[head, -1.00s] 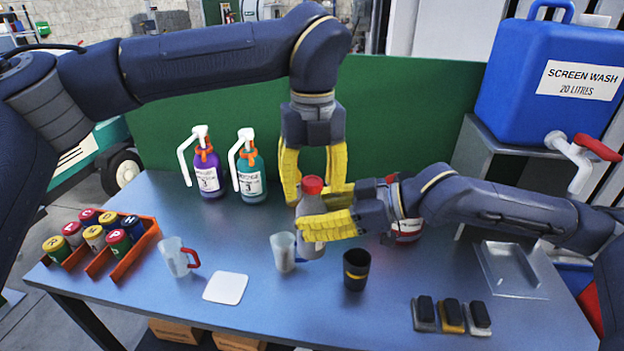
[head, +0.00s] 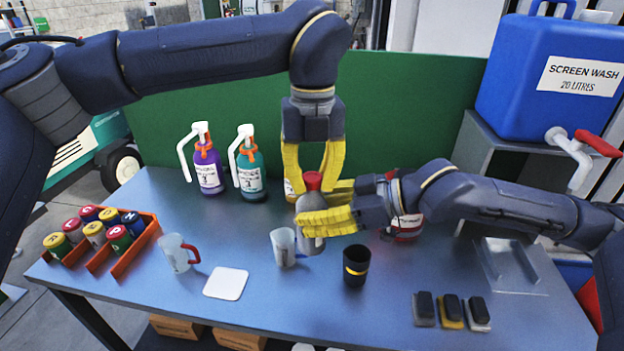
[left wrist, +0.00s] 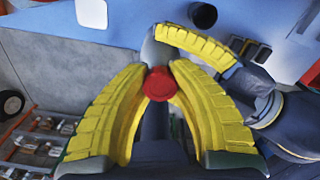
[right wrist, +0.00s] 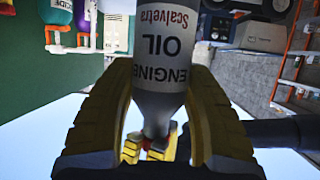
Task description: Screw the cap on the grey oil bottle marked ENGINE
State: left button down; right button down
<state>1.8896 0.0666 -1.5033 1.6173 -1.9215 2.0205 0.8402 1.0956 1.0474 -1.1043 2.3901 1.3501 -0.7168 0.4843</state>
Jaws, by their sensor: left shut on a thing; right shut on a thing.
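The grey oil bottle (head: 312,240) stands upright near the middle of the table. Its ENGINE OIL label shows upside down in the right wrist view (right wrist: 162,50). My right gripper (head: 318,222) is shut around the upper part of the bottle from the right. The red cap (head: 313,181) is at the top of the bottle's neck. My left gripper (head: 313,184) points down from above and is shut on the cap; the left wrist view shows the cap (left wrist: 160,84) between its fingertips. Whether the thread is engaged cannot be seen.
A clear cup (head: 284,247) and a black cup (head: 356,267) stand just in front of the bottle. Purple (head: 208,172) and teal (head: 250,175) pump bottles stand behind left. A red-and-white container (head: 407,226) is behind my right gripper. A white mat (head: 226,283) lies front left.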

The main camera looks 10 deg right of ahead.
pick_arm(q)
jog(key=m, duration=0.6)
jog(key=shift+m, duration=0.3)
jog(key=m, duration=0.5)
jog(key=c, duration=1.2)
grip_release()
notch_tip(320, 180, up, 12)
